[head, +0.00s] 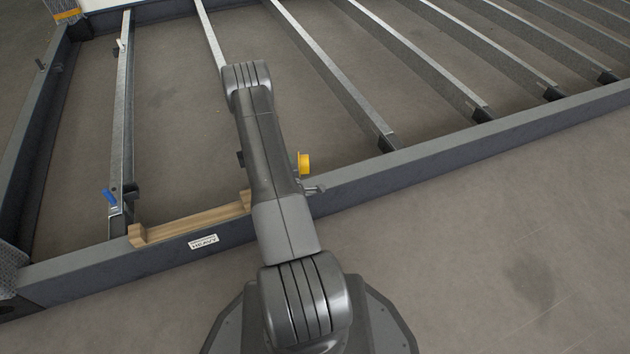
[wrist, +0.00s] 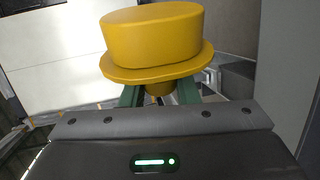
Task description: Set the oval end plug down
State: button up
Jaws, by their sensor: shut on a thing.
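The oval end plug (wrist: 152,40) is yellow, with a wide oval head, a flange and a narrower stem below. In the wrist view my gripper (wrist: 160,97) is shut on it, with the green fingers partly hidden under the flange. In the head view the plug (head: 304,163) shows as a small yellow piece just right of my arm, above the inner side of the front frame beam. My gripper is mostly hidden behind my arm there. I cannot tell whether the plug touches anything below it.
The grey front beam (head: 430,165) crosses the view, with a white label (head: 203,242) on its left part. A wooden bar (head: 195,222) lies along it. A blue piece (head: 109,196) sits on the left metal rail. Several metal rails run back, with bare floor between them.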

notch_tip(320, 180, down, 8)
jog(key=b, duration=0.3)
jog(key=shift+f, duration=0.15)
jog(key=shift+f, duration=0.15)
jog(key=o, duration=0.9)
